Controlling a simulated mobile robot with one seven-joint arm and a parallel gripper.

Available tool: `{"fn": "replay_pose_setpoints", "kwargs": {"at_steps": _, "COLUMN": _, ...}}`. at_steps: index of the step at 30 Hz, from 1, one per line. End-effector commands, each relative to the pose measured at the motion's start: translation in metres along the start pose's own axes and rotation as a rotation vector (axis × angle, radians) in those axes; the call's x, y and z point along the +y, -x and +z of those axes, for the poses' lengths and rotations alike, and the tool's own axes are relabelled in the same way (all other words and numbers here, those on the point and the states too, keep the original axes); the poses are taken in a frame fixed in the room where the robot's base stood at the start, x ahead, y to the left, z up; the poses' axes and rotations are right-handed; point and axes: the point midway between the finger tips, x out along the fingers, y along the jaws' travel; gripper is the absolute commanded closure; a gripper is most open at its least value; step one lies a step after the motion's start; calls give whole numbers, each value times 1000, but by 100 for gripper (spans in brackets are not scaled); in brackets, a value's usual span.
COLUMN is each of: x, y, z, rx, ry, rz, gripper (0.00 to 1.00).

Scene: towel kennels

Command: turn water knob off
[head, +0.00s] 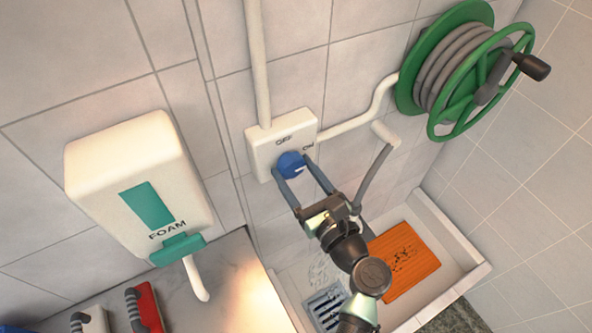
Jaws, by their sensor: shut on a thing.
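The water knob (291,165) is a round blue dial with a white mark. It sits on a white wall box (260,150) labelled OFF above and ON to the right. The white mark points to the right, nearer the ON label than the OFF label. My gripper (292,169) reaches up to the box from below. Its two fingers stand on either side of the knob and are shut on it. The fingertips partly cover the knob's sides.
A white FOAM dispenser (140,185) is on the wall at left. A green hose reel (460,75) hangs at upper right, its grey hose end (375,175) hanging near my arm.

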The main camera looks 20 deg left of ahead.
Motion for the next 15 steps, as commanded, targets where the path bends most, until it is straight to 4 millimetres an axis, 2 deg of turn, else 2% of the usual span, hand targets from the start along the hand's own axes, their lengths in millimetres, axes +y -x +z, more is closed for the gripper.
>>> {"fn": "replay_pose_setpoints", "kwargs": {"at_steps": 1, "x": 0, "y": 0, "z": 0, "rx": 0, "ry": 0, "rz": 0, "gripper": 82}}
{"fn": "replay_pose_setpoints", "kwargs": {"at_steps": 2, "x": 0, "y": 0, "z": 0, "rx": 0, "ry": 0, "rz": 0, "gripper": 87}}
{"fn": "replay_pose_setpoints", "kwargs": {"at_steps": 3, "x": 0, "y": 0, "z": 0, "rx": 0, "ry": 0, "rz": 0, "gripper": 88}}
{"fn": "replay_pose_setpoints", "kwargs": {"at_steps": 15, "x": 0, "y": 0, "z": -2, "rx": 0, "ry": 101, "rz": 0, "gripper": 88}}
